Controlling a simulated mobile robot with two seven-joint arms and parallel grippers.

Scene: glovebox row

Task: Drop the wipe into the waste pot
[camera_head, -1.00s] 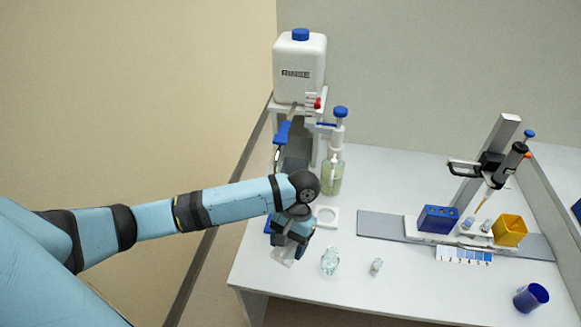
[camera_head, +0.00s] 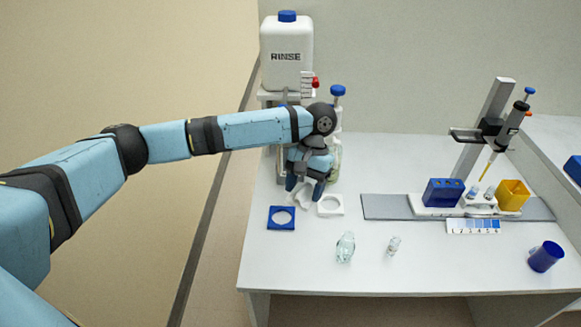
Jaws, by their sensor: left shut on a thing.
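My left gripper (camera_head: 304,188) points down over the left part of the white bench. It is shut on a white crumpled wipe (camera_head: 303,198), which hangs below its fingers, partly hidden by them. A dark blue open pot (camera_head: 546,257) is at the right front of the bench, well apart from the gripper; it looks like the waste pot. My right gripper is not in view.
A blue ring plate (camera_head: 281,218) and a white ring plate (camera_head: 330,205) lie near the gripper. A clear glass piece (camera_head: 345,247) and a small vial (camera_head: 393,245) stand in front. A pipette stand (camera_head: 488,125), blue rack (camera_head: 443,192) and yellow box (camera_head: 513,194) are right. A rinse canister (camera_head: 286,60) is behind.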

